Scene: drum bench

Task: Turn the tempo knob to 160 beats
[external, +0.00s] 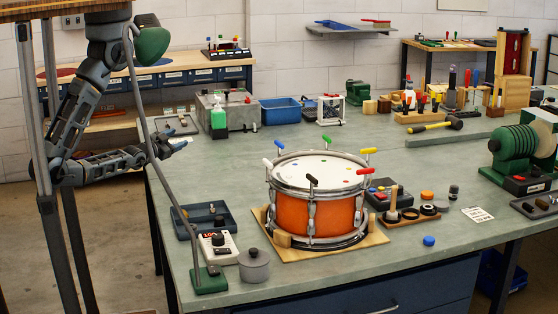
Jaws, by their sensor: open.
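A small white box with a red lit display (211,238) stands at the near left of the bench, and it looks like the metronome. A dark round knob (219,240) seems to sit on it, but its marks and the display's digits are too small to read surely. My gripper (183,143) is at the bench's left edge, above the top, well behind and up from the white box. It is open, holds nothing and touches nothing.
A lamp's thin pole and green base (209,280) stand just left of the white box. A grey lidded pot (254,264) is close at its right, a dark tray (205,217) behind it. An orange drum (318,214) stands further right. Bare bench lies behind the tray.

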